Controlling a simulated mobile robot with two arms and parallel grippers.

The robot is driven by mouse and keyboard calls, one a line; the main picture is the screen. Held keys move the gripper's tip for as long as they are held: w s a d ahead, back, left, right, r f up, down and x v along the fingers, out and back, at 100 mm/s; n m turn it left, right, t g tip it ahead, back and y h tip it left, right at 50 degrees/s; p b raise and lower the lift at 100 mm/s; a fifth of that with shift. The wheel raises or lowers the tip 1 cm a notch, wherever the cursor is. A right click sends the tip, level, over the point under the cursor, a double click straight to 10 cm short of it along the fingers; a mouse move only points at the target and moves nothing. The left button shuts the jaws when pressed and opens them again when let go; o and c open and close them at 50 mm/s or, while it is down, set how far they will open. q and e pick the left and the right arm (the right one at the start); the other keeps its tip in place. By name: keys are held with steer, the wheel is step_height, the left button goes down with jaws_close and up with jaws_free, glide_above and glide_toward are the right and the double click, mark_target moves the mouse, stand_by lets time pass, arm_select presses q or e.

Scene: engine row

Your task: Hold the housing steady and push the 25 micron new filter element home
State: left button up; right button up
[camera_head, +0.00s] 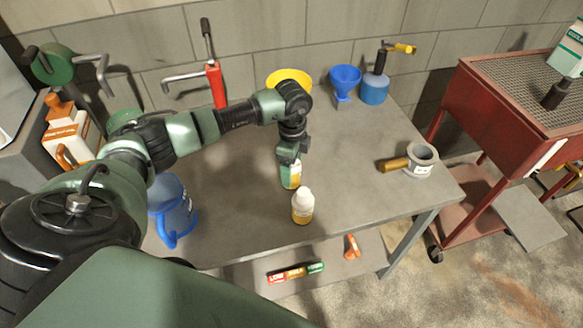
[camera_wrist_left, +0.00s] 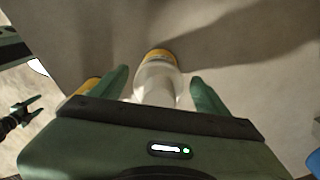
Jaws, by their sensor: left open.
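I cannot tell whether these are the housing and filter element.
A white-capped amber bottle (camera_head: 303,207) stands just in front of the left gripper. A blue jug (camera_head: 172,208) is at left. Yellow (camera_head: 289,77) and blue (camera_head: 345,78) funnels stand at the back. A red cart (camera_head: 485,110) is at right. The bench's right front is clear.

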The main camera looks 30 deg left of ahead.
arm_select(q)
steer(key=shift+s+f, duration=0.1)
steer(key=shift+f, duration=0.15)
steer(key=c, duration=1.6)
steer(key=shift+r, duration=0.1)
arm_select(e)
steer(key=shift+w, duration=0.1)
arm_select(q)
steer(key=shift+r, duration=0.1)
